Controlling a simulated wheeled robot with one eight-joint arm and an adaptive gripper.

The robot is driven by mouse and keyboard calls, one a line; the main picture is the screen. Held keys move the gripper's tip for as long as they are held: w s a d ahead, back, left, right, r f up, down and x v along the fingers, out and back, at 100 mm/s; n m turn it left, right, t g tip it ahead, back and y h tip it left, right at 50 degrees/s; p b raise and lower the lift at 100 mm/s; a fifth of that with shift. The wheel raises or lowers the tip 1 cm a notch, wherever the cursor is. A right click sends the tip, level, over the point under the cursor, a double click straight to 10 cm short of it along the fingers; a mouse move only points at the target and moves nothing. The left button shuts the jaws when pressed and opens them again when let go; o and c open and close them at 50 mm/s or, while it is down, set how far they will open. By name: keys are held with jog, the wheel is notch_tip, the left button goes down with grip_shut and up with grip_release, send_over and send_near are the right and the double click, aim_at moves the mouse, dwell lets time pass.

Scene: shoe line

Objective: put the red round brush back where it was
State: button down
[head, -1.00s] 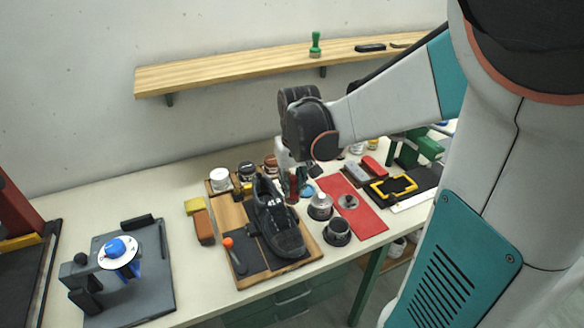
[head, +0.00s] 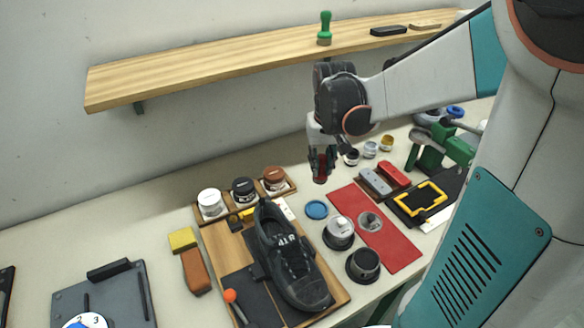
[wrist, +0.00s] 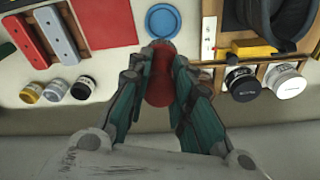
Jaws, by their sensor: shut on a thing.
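My gripper (head: 321,165) is shut on the red round brush (head: 319,172), over the table behind the blue round lid (head: 316,209). In the wrist view the brush (wrist: 159,82) is between the two fingers of my gripper (wrist: 160,62), and its red rounded top faces the camera. The brush's lower part is hidden, and I cannot tell whether it touches the table. The blue lid (wrist: 162,20) lies just ahead of the fingertips. A similar green-handled brush (head: 325,28) stands upright on the wooden shelf.
A black shoe (head: 288,258) lies on a wooden board to the left. Several jars (head: 244,190) stand in a rack behind it. A red mat (head: 385,243) with tins is at right, near a grey block (head: 375,182) and a red block (head: 394,174). Small paint pots (head: 370,149) stand behind.

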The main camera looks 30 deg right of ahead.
notch_tip(320, 180, down, 13)
jog(key=b, duration=0.4)
jog(key=shift+r, duration=0.1)
jog(key=shift+f, duration=0.2)
jog(key=c, duration=1.4)
grip_release()
jog(key=shift+r, duration=0.15)
jog(key=r+p, duration=0.1)
jog(key=r, duration=0.3)
jog(key=s+r+p, duration=0.1)
jog(key=r+p, duration=0.1)
jog(key=r, duration=0.2)
jog(key=r+p, duration=0.1)
jog(key=r, duration=0.3)
jog(key=shift+s+a, duration=0.25)
jog(key=shift+a, duration=0.05)
